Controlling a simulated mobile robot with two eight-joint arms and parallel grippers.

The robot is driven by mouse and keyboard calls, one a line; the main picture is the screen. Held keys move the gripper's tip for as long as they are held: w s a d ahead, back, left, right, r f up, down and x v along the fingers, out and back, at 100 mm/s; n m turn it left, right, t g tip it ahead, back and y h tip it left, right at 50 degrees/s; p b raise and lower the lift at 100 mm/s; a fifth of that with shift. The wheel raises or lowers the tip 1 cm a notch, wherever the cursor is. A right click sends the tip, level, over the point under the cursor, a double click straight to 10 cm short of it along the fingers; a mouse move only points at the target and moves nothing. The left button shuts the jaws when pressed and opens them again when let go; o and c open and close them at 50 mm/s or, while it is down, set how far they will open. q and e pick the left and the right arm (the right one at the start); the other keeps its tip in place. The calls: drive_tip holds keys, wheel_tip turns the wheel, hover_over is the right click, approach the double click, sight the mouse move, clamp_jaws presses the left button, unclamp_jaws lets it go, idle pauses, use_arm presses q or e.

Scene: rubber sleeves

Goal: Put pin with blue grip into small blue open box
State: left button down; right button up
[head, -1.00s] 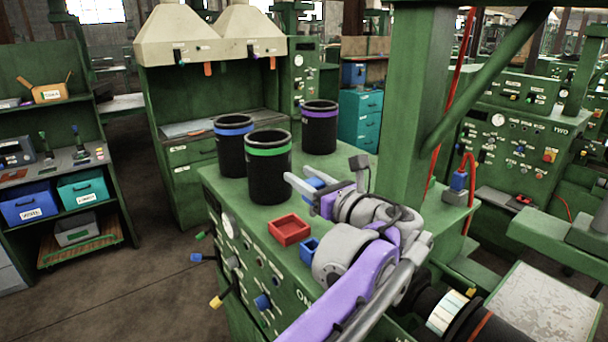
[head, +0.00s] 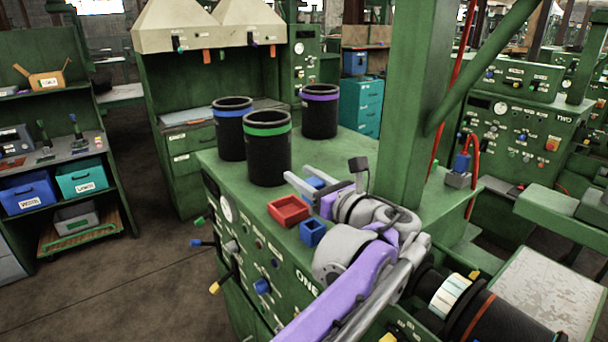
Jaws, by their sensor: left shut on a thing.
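My left gripper (head: 313,181), on a grey and purple arm, is above the green machine top, behind the small boxes in the head view. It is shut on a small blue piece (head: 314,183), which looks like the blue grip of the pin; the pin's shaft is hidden. The small blue open box (head: 313,233) sits on the machine top near its front edge, just left of my arm and nearer than the gripper. Its opening shows and I see nothing in it. My right gripper is not in view.
A red open box (head: 289,212) stands beside the blue one. Black cylinders with green (head: 268,155), blue (head: 232,135) and purple (head: 319,115) bands stand behind. A green post (head: 409,120) rises right of the gripper. Coloured levers stick out of the front panel.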

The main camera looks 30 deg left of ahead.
sight(313, 232)
use_arm(q)
drive_tip(key=shift+f+b, duration=1.45)
drive_tip(key=shift+f, duration=1.4)
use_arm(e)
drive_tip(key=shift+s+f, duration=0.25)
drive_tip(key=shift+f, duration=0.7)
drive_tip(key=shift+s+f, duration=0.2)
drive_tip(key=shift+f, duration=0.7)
use_arm(q)
drive_tip(key=shift+c, duration=1.7)
unclamp_jaws()
drive_tip(key=v, duration=1.1)
drive_tip(key=shift+a, duration=0.1)
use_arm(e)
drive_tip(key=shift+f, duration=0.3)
use_arm(q)
drive_tip(key=shift+f, duration=0.15)
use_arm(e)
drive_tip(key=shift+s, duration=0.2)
